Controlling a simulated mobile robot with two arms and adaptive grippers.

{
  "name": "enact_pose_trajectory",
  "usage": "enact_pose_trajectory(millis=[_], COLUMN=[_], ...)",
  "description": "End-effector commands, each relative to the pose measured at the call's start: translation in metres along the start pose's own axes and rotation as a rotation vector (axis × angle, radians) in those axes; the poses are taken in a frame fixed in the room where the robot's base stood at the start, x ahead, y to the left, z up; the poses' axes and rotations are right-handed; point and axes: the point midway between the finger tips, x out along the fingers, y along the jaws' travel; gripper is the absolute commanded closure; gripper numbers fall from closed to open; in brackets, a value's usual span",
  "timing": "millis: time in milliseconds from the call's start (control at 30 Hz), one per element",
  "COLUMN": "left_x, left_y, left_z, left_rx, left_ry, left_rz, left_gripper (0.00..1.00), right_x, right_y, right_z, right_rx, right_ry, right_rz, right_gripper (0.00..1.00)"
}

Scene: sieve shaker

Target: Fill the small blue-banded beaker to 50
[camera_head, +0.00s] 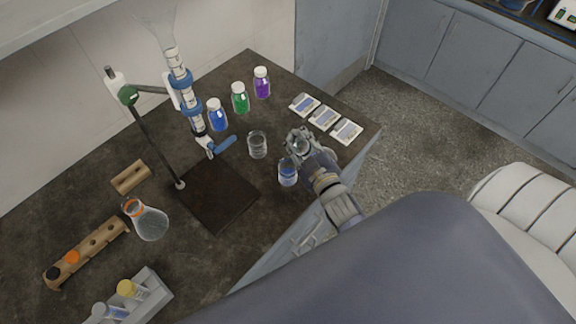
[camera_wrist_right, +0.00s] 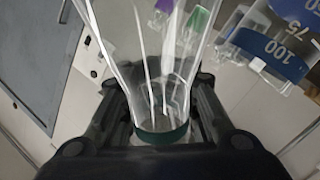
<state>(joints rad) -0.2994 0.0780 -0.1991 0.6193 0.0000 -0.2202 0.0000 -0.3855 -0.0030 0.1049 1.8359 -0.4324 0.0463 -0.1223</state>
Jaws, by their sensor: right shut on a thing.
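The blue-banded beaker (camera_head: 288,173) stands on the dark bench near its front edge. In the right wrist view a glass with a blue band (camera_wrist_right: 272,45) and printed marks, 100 and 75 among them, shows at the upper right. My right gripper (camera_head: 299,143) is just behind the beaker in the head view. It is shut on a clear glass vessel (camera_wrist_right: 152,70) with a dark green band low down. Another clear beaker (camera_head: 257,145) stands to its left. A burette (camera_head: 181,80) with a blue tap handle (camera_head: 225,145) hangs on a stand. My left gripper is not in view.
Blue (camera_head: 217,115), green (camera_head: 240,98) and purple (camera_head: 262,82) bottles stand behind. Three small white-framed devices (camera_head: 323,117) lie at the right. A flask (camera_head: 149,221), wooden rack (camera_head: 88,252) and grey rack (camera_head: 152,295) are at the left. The stand's base plate (camera_head: 217,195) is bare.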

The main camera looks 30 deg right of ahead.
Motion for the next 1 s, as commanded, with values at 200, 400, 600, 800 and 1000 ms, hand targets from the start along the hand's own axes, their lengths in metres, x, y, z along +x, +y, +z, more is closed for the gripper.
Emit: enact_pose_trajectory(millis=[200, 400, 600, 800, 1000], left_x=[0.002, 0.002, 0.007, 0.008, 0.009], left_y=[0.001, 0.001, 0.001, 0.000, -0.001], left_z=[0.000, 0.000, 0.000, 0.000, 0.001], left_rx=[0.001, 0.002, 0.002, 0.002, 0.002], left_ry=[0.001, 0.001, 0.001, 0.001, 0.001], left_rz=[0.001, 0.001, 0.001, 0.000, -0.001], left_gripper=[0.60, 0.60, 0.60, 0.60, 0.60], right_x=[0.001, 0.001, 0.001, 0.001, 0.001], right_y=[-0.004, -0.004, -0.006, -0.007, -0.007], right_z=[-0.007, -0.012, -0.007, -0.007, -0.006], right_rx=[-0.109, -0.208, -0.262, -0.272, -0.284], right_ry=[-0.012, -0.025, -0.034, -0.035, -0.036], right_rz=[0.002, 0.003, 0.002, 0.003, 0.003], right_gripper=[1.00, 1.00, 1.00, 1.00, 1.00])
